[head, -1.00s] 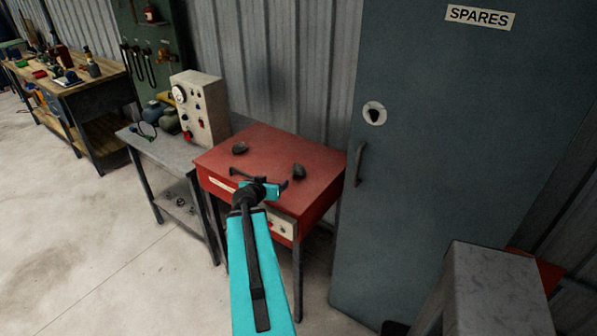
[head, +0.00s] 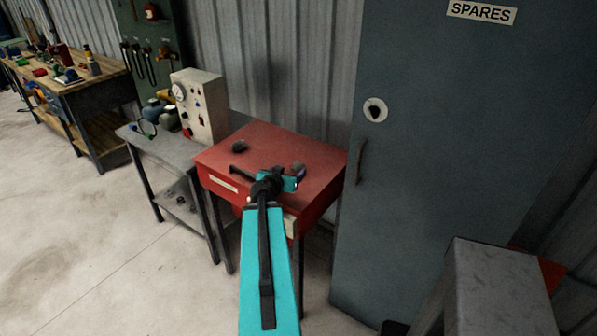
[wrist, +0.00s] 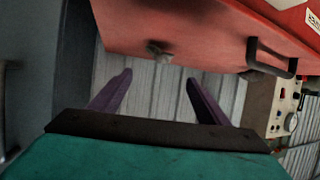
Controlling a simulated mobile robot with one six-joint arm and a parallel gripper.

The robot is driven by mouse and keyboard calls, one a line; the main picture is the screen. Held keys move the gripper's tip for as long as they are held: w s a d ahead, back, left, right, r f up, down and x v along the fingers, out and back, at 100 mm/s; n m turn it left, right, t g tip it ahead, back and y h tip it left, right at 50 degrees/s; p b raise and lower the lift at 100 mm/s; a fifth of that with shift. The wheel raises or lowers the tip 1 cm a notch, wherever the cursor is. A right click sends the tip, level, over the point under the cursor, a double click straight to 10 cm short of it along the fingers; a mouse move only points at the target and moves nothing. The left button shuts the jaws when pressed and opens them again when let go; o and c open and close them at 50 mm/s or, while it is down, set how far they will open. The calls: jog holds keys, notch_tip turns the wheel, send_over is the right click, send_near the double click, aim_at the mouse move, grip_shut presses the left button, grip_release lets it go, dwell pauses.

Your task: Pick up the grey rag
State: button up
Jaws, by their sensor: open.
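Two small dark grey lumps lie on the red table (head: 262,150): a left lump (head: 240,146) near the back and a right lump (head: 298,166). I cannot tell surely which is the grey rag. My gripper (head: 296,178) is at the right lump in the head view and partly covers it; I cannot tell whether they touch. In the wrist view my gripper (wrist: 158,78) has its two purple fingers apart with nothing between them. A small greyish lump (wrist: 158,50) shows just beyond the fingertips, against the red surface (wrist: 190,25).
A black bar handle (wrist: 265,60) sits by the red surface. A gauge panel (head: 205,105) and grey bench (head: 165,150) stand left of the red table. The SPARES cabinet (head: 440,150) stands close on the right, and a corrugated wall (head: 290,60) behind.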

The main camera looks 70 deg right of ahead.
aim_at(298, 166)
jog(key=shift+b+x, duration=1.3)
jog(key=shift+b, duration=2.45)
jog(key=shift+d+p, duration=0.4)
jog(key=shift+d+f, duration=0.2)
jog(key=shift+d, duration=0.15)
jog(key=shift+p+x, duration=0.65)
jog(key=shift+x, duration=1.4)
jog(key=shift+f, duration=0.15)
jog(key=shift+d+f+p, duration=0.2)
jog(key=shift+d+p, duration=0.45)
jog(key=shift+d, duration=0.05)
jog(key=shift+p+x, duration=0.85)
jog(key=shift+x, duration=0.95)
jog(key=shift+s+f, duration=0.15)
jog(key=shift+f, duration=0.1)
